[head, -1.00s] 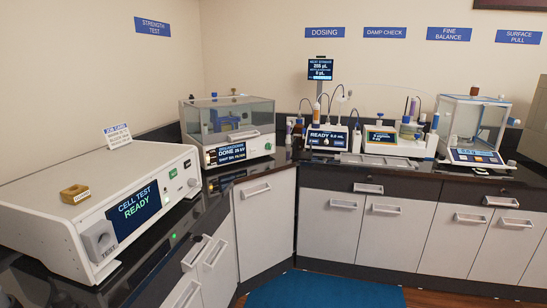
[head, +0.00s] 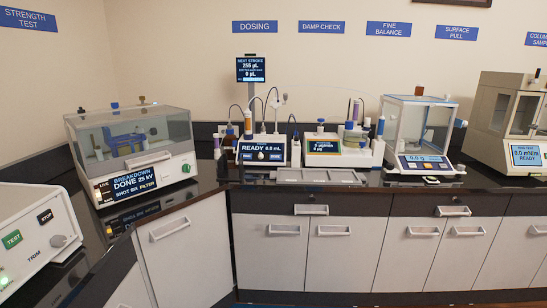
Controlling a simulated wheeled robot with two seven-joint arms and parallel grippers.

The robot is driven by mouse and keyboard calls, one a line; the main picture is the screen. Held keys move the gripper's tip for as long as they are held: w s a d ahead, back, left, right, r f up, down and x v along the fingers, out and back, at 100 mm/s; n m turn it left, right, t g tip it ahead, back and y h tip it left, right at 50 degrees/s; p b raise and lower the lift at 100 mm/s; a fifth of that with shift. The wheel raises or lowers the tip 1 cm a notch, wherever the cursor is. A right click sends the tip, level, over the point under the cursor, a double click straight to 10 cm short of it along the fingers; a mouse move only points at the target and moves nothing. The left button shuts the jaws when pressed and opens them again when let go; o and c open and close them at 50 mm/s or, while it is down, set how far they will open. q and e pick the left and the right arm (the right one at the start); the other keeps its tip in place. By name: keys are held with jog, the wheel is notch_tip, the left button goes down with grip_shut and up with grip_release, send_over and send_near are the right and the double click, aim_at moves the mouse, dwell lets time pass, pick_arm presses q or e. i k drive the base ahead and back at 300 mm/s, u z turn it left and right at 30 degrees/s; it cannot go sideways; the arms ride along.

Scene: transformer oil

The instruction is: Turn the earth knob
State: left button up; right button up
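No knob that I can read as "earth" shows. The white cell-test unit (head: 28,225) is cut off at the left edge, with a green TEST button (head: 12,240), a black STOP button (head: 45,217) and a grey round knob (head: 59,241) by the word TRIM. The breakdown tester (head: 140,160) stands behind it with a clear hood. Its screen (head: 134,184) reads BREAKDOWN DONE 25 kV, and a small round control (head: 186,168) sits at the right of its front. Neither gripper is in view.
The dosing unit (head: 262,150), damp-check unit (head: 343,149), balance (head: 423,167) and surface-pull unit (head: 525,156) stand along the back counter. A grey tray (head: 320,177) lies in front of the first two. Drawers and cupboards with handles (head: 169,230) run below the dark counter.

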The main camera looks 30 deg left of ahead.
aim_at(186, 168)
jog(key=z, duration=0.35)
jog(key=i, duration=1.8)
jog(key=u, duration=0.6)
jog(key=i, duration=1.1)
jog(key=u, duration=1.4)
jog(key=i, duration=0.5)
jog(key=u, duration=0.45)
